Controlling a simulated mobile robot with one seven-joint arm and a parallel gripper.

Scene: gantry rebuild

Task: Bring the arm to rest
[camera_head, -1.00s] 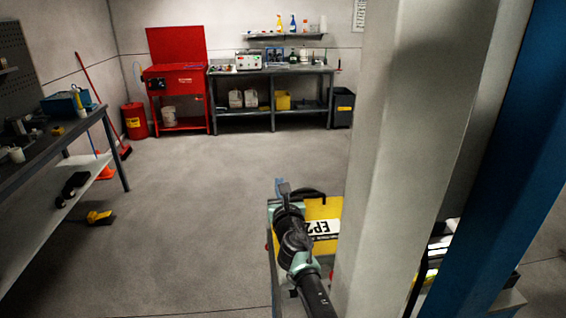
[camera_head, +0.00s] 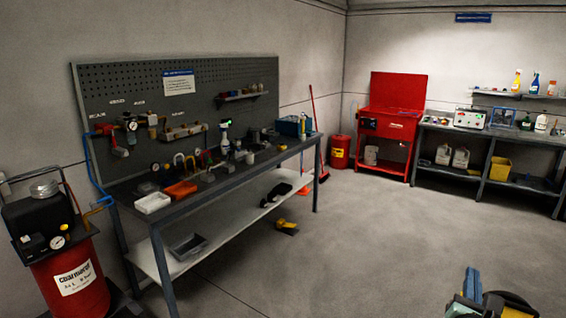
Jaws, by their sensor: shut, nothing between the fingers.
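Only a small part of my arm (camera_head: 472,284) shows, at the bottom edge right of centre in the head view. It is a grey-blue and dark piece, cut off by the frame. My gripper's fingers are not in view, and most of the arm lies below the picture. Beside the arm part is a black curved piece with a bit of yellow, also cut off by the frame.
A workbench (camera_head: 226,182) with tools and a pegboard (camera_head: 180,95) stands at left. A red compressor tank (camera_head: 75,285) is at lower left. A red cabinet (camera_head: 390,125) and another bench (camera_head: 490,140) stand at the back. The middle floor is clear.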

